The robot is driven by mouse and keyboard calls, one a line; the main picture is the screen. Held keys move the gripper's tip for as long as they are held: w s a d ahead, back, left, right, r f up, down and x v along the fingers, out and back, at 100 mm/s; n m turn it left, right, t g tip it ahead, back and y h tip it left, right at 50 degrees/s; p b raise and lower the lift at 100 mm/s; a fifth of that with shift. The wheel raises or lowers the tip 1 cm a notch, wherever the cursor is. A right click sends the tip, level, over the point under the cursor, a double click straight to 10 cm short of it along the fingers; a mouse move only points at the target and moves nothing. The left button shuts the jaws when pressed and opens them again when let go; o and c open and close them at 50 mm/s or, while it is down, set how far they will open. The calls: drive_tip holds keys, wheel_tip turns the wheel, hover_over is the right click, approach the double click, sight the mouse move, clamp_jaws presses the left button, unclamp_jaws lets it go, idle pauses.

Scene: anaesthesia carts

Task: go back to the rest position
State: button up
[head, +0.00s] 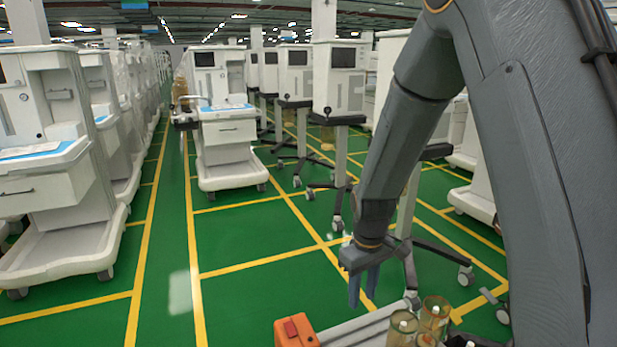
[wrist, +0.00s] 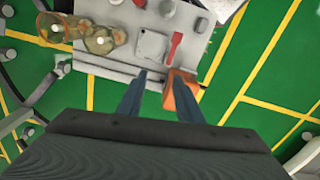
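My gripper (head: 364,287) hangs down from my dark grey arm in the head view, to the right of the picture's middle. In the wrist view my gripper (wrist: 158,84) shows two blue fingers spread apart with nothing between them. It is open and empty. It is above the front part of a grey tray-like surface (wrist: 205,50), close to an orange block (wrist: 182,92). The orange block (head: 296,331) also shows at the bottom of the head view, left of the gripper. I cannot tell the exact height of the fingers above the surface.
Amber-tinted jars (head: 435,313) stand on the grey surface at the lower right. A red tool (wrist: 175,48) lies on it in the wrist view. White anaesthesia carts (head: 222,125) stand in rows on both sides. A green floor lane (head: 165,250) with yellow lines is clear at left.

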drive_tip(key=s+d+r+m+p, duration=0.1)
drive_tip(key=s+d+r+m, duration=0.1)
drive_tip(key=s+r, duration=0.4)
drive_tip(key=s+d+r+m+p, duration=0.1)
drive_tip(key=s+d+r+m, duration=0.2)
drive_tip(key=s, duration=1)
drive_tip(key=shift+r+m+p, duration=0.4)
drive_tip(key=shift+r+m, duration=0.1)
drive_tip(key=shift+r, duration=1.4)
